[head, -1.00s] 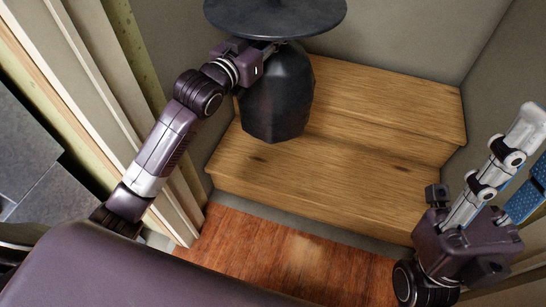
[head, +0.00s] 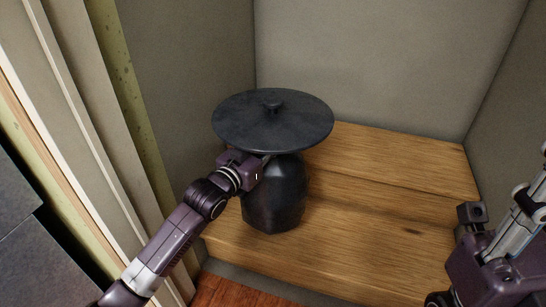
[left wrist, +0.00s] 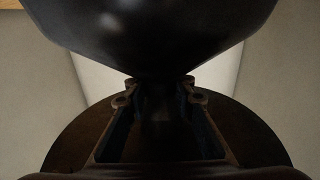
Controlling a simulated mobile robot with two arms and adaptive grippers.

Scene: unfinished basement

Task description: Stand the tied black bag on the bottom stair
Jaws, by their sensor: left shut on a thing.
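The tied black bag (head: 276,200) has a faceted body, a narrow neck and a wide flat disc-like top (head: 272,125) with a small knob. It is upright over the lower wooden step, the bottom stair (head: 360,245); I cannot tell whether its base touches the wood. My left gripper (head: 262,163) is shut on its neck, just under the disc. In the left wrist view the neck (left wrist: 160,98) sits between the two fingers, with the dark body (left wrist: 150,35) above. My right gripper (head: 470,215) is at the right edge, apart from the bag; its fingers are not clear.
A second wooden step (head: 395,165) rises behind, against grey walls (head: 385,65). The lower step is clear to the right of the bag. A pale door frame (head: 70,130) stands close on the left, and reddish floor (head: 235,292) lies in front.

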